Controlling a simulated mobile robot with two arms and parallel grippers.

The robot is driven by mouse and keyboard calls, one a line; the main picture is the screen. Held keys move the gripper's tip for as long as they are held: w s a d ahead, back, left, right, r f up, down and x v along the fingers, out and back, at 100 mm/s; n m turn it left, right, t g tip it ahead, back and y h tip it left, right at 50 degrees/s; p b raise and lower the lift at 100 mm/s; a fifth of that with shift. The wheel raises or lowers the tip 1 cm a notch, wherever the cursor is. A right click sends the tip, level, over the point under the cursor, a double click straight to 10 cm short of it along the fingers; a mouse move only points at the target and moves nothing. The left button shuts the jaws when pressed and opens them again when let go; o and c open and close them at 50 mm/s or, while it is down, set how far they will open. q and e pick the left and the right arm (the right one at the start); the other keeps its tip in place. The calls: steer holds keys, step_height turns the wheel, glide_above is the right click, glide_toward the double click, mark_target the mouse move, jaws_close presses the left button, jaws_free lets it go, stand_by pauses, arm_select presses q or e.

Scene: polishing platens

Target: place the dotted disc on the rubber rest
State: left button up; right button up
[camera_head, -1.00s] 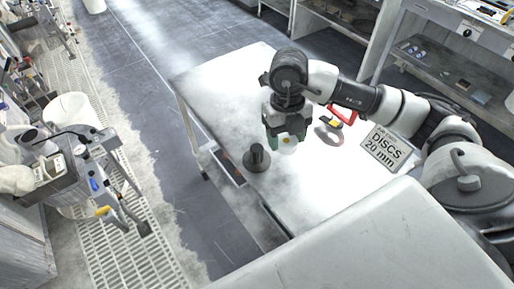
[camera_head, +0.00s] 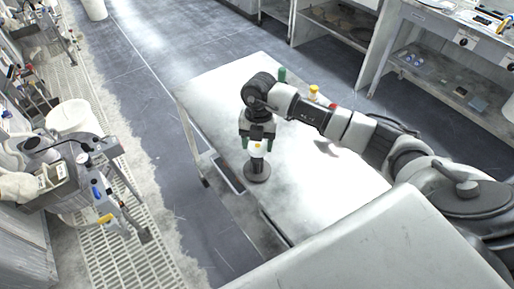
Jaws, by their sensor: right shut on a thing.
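My right gripper (camera_head: 257,146) has green-tipped fingers pointing down and is shut on a small pale disc with a yellow mark (camera_head: 257,149). It is the dotted disc as far as I can see; its dots are too small to make out. The dark rubber rest (camera_head: 257,174), a short post on a wide round base, stands upright on the white table directly below the gripper in the head view. I cannot tell whether the disc touches the top of the rest. My left gripper is not in view.
The white table (camera_head: 215,95) has free room left of and behind the gripper. A yellow-topped bottle (camera_head: 313,92), a green item (camera_head: 282,75) and a red item (camera_head: 332,105) show beyond my right arm. Shelves stand at the back right.

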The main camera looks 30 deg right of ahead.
mark_target(257, 143)
step_height(257, 143, down, 4)
steer(key=shift+w+r+p, duration=0.1)
steer(key=shift+r+p, duration=0.1)
steer(key=shift+p, duration=0.4)
steer(key=shift+f, duration=0.25)
steer(key=shift+f, duration=0.1)
steer(key=shift+f, duration=0.15)
steer(key=o, duration=1)
